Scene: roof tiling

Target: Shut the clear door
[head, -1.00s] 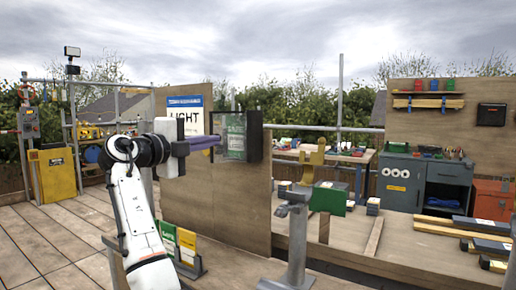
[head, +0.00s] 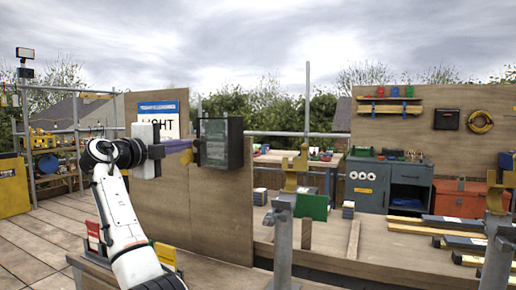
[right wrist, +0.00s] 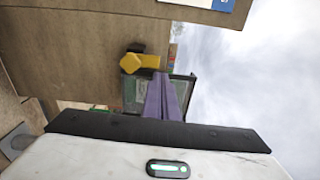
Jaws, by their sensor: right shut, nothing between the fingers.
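A dark box with a clear door (head: 214,143) hangs on the upright wooden board, at its right top edge. The door's see-through panel covers the box's front. I cannot tell whether it is fully closed or slightly ajar. My right gripper (head: 191,145) is shut and empty, its purple fingers at the panel's left edge. In the right wrist view, the right gripper (right wrist: 166,78) overlaps the dark-framed clear door (right wrist: 185,92), hiding part of it. Contact is unclear. My left gripper is not in view.
A white and blue sign (head: 160,115) is behind the gripper. A grey stand (head: 283,235) rises in front, right.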

